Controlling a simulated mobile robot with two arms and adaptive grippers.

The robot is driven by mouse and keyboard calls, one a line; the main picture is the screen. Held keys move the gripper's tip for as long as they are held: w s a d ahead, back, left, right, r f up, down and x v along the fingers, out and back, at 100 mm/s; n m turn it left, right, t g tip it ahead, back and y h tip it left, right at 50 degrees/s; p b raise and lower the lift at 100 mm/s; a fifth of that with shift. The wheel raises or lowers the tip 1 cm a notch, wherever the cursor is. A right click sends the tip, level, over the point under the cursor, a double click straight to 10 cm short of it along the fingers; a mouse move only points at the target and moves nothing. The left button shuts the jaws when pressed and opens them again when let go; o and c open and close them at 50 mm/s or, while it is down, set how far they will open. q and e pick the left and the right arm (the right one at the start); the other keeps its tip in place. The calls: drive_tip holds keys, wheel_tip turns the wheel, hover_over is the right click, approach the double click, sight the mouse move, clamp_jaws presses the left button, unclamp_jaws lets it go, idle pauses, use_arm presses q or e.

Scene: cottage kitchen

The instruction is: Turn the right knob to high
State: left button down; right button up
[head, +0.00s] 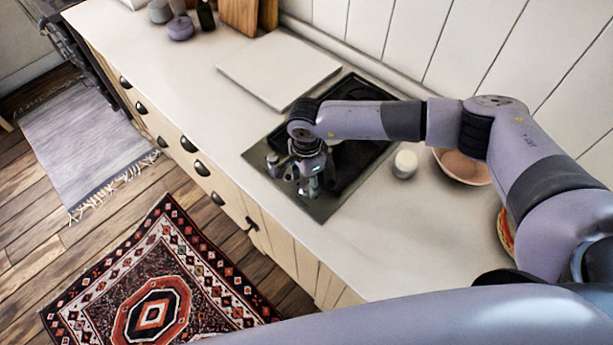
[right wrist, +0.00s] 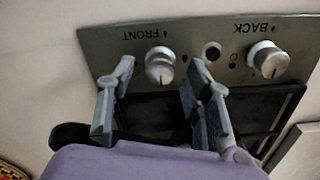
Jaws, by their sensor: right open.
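The steel control panel (right wrist: 110,45) shows upside down in the right wrist view, with one knob beside the label FRONT and one beside BACK. The FRONT knob (right wrist: 160,67) is silvery and round, with its mark toward the bottom of the picture. The BACK knob (right wrist: 267,61) stands farther right, clear of the fingers. My right gripper (right wrist: 162,66) is open, its fingertips on either side of the FRONT knob; contact cannot be told. In the head view my right gripper (head: 310,186) is over the panel's near end and hides the knob there. My left gripper is not in view.
The dark hob (head: 350,150) lies behind the panel, partly under my right arm. A white board (head: 278,70) lies to its left. A small white jar (head: 405,163) and a bowl (head: 462,167) stand to the right. The front counter (head: 345,245) is clear.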

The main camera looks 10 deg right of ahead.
drive_tip(key=shift+d+f, duration=0.1)
drive_tip(key=shift+f, duration=0.25)
drive_tip(key=shift+c, duration=0.3)
clamp_jaws()
